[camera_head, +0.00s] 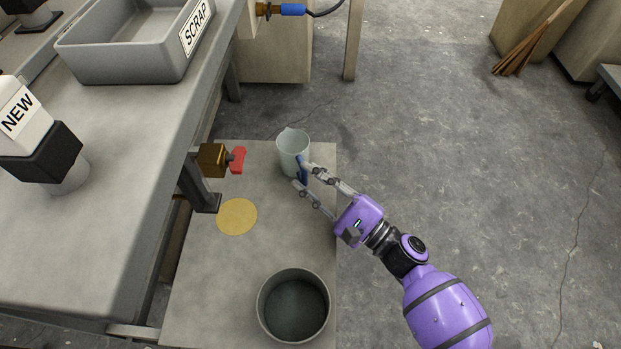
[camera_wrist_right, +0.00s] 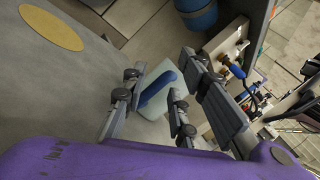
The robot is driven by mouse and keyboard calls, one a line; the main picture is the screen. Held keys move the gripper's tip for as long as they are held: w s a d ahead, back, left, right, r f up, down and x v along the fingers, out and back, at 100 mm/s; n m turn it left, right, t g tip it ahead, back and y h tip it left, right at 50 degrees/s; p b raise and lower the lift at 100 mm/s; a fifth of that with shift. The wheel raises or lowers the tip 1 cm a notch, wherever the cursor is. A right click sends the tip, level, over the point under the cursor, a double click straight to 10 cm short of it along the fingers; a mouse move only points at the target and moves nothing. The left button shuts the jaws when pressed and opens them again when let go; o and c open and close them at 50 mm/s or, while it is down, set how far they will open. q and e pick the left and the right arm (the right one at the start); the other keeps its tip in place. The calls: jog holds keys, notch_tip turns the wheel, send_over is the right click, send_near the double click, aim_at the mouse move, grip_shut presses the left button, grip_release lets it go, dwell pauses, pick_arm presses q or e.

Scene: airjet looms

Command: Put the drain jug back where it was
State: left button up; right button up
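The drain jug (camera_head: 289,146) is a pale, upright jug with a blue handle (camera_head: 302,168), standing near the far edge of the low grey bench. My right gripper (camera_head: 306,176) is open at the jug's near right side, with a fingertip on either side of the handle. In the right wrist view the blue handle (camera_wrist_right: 158,88) shows between the spread fingers, with the pale jug body behind it. Whether a finger touches the handle I cannot tell. A flat yellow disc (camera_head: 237,217) lies on the bench, nearer than the jug and to its left. My left gripper is not in view.
A brass valve with a red handle (camera_head: 238,160) juts out left of the jug. A round dark pot (camera_head: 293,275) stands at the bench's near end. A worktop on the left holds a grey SCRAP tray (camera_head: 120,68) and a NEW box (camera_head: 20,118). The floor at right is open.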

jog(key=shift+r, duration=0.1)
jog(key=shift+d+r, duration=0.1)
jog(key=p+v, duration=0.1)
jog(key=v, duration=1.1)
jog(key=shift+p, duration=0.35)
